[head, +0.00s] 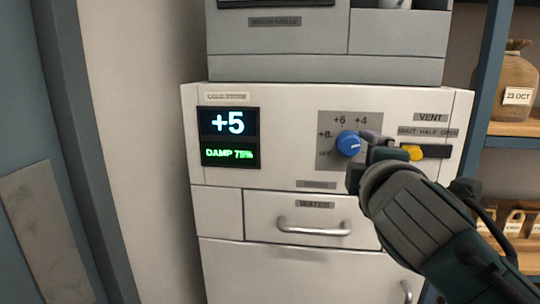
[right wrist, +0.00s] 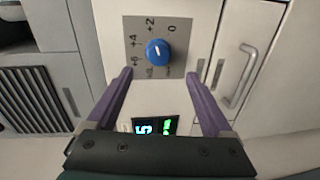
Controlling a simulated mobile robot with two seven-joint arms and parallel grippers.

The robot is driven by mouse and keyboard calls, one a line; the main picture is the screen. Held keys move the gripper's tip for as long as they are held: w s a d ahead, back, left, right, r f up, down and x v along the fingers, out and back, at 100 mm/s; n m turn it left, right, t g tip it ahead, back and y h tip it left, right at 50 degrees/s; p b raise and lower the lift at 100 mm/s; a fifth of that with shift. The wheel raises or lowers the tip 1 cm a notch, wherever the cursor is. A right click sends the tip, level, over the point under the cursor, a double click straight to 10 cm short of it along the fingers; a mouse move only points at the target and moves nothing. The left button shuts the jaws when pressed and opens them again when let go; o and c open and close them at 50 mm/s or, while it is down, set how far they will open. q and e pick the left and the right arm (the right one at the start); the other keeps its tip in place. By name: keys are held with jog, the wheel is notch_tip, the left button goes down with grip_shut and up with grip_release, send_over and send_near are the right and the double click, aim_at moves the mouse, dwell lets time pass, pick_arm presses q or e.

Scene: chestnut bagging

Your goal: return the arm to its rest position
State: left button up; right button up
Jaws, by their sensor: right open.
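My right gripper (head: 366,147) is in front of the white cabinet's control panel, at the right of the blue dial (head: 347,143) in the head view. In the right wrist view the two purple fingers of the right gripper (right wrist: 160,74) are spread apart with nothing between them. The blue dial (right wrist: 158,52) lies just beyond the fingertips there, on its grey scale plate (right wrist: 137,28), and the fingers do not touch it. My left gripper is not in view.
The display (head: 229,137) reads +5 and DAMP 75%. A yellow vent slider (head: 412,153) is close beside my right gripper. The WATER drawer (head: 265,213) with its handle is below. Shelves with a dated sack (head: 515,85) stand at the right.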

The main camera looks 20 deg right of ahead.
jog(key=shift+w+d, duration=0.15)
jog(key=s+a+f+m+g+y, duration=0.35)
jog(key=s+f, duration=0.35)
jog(key=s, duration=0.3)
jog(key=s+a+f+m+g+y, duration=0.3)
jog(key=s+a+f+m+g, duration=0.25)
jog(key=s, duration=0.55)
jog(key=s+a+g+y+p, duration=0.15)
jog(key=s+a, duration=0.25)
jog(key=s, duration=0.4)
notch_tip(320, 180, up, 25)
jog(key=p, duration=2.4)
jog(key=shift+w+p, duration=0.35)
jog(key=shift+w, duration=0.1)
jog(key=shift+d, duration=0.1)
